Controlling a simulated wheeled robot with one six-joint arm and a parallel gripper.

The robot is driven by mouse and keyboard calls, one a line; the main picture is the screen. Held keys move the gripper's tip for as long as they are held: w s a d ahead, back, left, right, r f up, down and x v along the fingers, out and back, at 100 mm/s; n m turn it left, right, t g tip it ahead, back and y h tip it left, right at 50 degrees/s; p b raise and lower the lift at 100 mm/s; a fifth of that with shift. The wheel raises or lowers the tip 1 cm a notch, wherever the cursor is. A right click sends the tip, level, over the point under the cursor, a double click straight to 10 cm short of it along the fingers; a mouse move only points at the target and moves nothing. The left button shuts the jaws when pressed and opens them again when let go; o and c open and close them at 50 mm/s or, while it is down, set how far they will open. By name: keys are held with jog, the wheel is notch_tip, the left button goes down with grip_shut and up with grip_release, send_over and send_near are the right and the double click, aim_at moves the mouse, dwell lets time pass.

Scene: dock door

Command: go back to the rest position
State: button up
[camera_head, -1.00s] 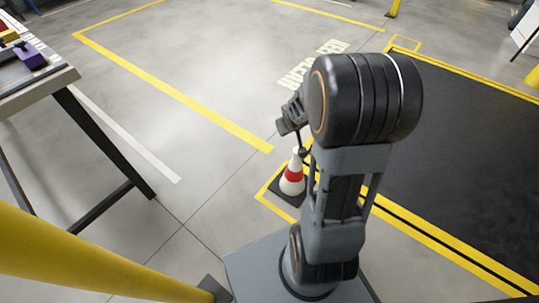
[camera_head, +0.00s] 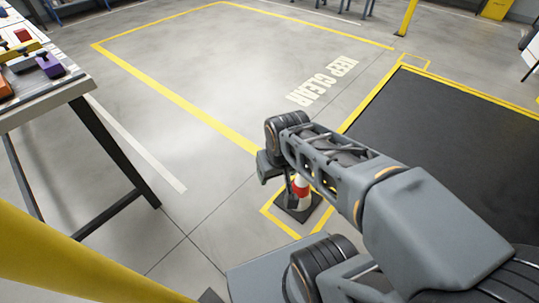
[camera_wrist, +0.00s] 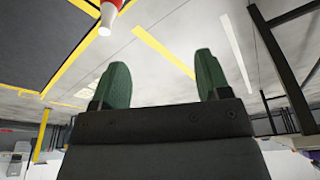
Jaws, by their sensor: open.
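My gripper shows in the wrist view (camera_wrist: 157,80) with its two green fingers spread apart and nothing between them. In the head view my arm reaches out from the lower right, and its wrist end is above the floor near a traffic cone (camera_head: 301,190). The fingertips cannot be made out clearly there. The red and white cone stands on a dark base inside a small yellow-marked square, partly hidden by my arm. The cone also shows at the top of the wrist view (camera_wrist: 108,14), apart from the fingers.
A table (camera_head: 50,103) with several coloured items stands at the left. A yellow post (camera_head: 75,262) crosses the lower left. A dark mat (camera_head: 450,135) with yellow edging lies at the right. The yellow-outlined floor area marked KEEP CLEAR (camera_head: 322,83) is empty.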

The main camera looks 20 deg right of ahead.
notch_tip(320, 180, up, 33)
jog(key=t+p, duration=0.1)
jog(key=p, duration=3)
jog(key=shift+a+r, duration=0.15)
jog(key=shift+r, duration=0.05)
jog(key=shift+s, duration=0.1)
